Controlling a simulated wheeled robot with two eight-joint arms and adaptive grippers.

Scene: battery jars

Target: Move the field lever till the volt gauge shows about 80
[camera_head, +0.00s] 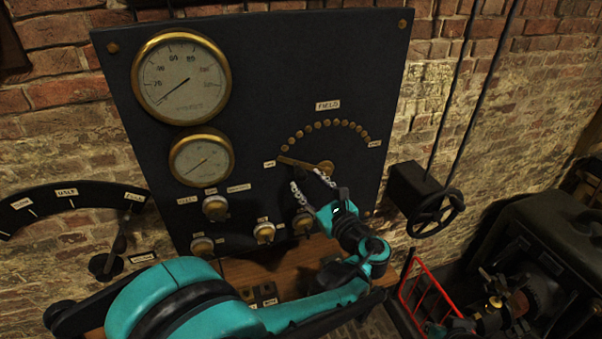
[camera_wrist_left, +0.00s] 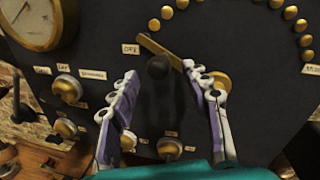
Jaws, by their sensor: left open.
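The field lever (camera_head: 300,163) is a brass bar on the dark panel, its tip at the left end of an arc of brass studs, beside a label that reads OFF in the left wrist view. A dark round knob (camera_wrist_left: 158,67) stands out from the lever (camera_wrist_left: 152,46). My left gripper (camera_head: 312,187) is open, its fingers (camera_wrist_left: 162,80) spread either side of the knob with gaps. The large upper gauge (camera_head: 182,80) has its needle toward the lower left; a smaller gauge (camera_head: 201,158) sits below. I cannot read which is volts.
Several small knobs (camera_head: 215,207) sit below the gauges, left of my gripper. A black handwheel (camera_head: 437,213) projects from the wall at right. A dark arc scale (camera_head: 65,203) is at left. A red frame (camera_head: 425,292) and dark machine (camera_head: 560,250) stand at lower right.

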